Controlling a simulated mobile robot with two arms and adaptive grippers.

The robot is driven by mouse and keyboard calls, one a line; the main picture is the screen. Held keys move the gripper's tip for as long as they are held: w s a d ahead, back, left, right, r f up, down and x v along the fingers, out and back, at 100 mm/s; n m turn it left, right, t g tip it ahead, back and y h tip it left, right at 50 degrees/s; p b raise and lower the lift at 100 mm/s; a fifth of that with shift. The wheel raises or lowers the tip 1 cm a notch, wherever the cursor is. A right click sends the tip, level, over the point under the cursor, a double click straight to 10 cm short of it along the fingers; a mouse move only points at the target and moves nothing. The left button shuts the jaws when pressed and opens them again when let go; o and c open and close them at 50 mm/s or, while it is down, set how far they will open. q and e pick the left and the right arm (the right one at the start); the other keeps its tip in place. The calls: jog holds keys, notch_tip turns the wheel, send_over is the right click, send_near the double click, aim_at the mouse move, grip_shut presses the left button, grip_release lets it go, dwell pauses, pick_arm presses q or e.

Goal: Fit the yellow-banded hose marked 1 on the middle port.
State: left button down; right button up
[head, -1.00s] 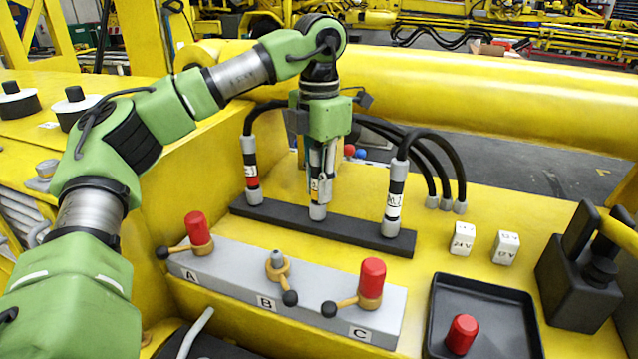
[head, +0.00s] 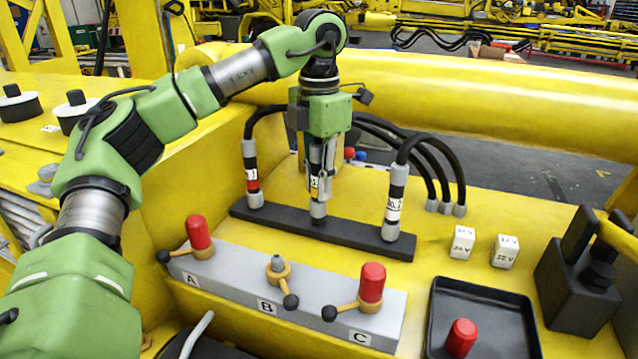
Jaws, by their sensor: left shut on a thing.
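My left gripper (head: 321,185) points down over the black hose rack and is shut on the middle hose end (head: 317,207). That hose end stands upright at the rack; the fingers cover much of its band and label, so I cannot read its mark or colour clearly. The middle port (head: 277,262), at B on the grey valve block (head: 228,271), is bare, with a brass lever beside it. Ports A and C carry red caps (head: 199,232) (head: 372,281). A red-banded hose end (head: 252,177) and a white-labelled hose end (head: 394,205) stand on the rack. My right gripper is out of view.
The black rack (head: 345,234) lies behind the valve block. A black tray (head: 514,325) with a loose red cap (head: 461,338) is at the front right. Two white cubes (head: 462,242) (head: 505,251) and a black holder (head: 575,275) stand to the right. Hoses arch behind the gripper.

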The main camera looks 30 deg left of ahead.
aim_at(319, 164)
pick_arm(q)
jog(key=shift+r, duration=1.85)
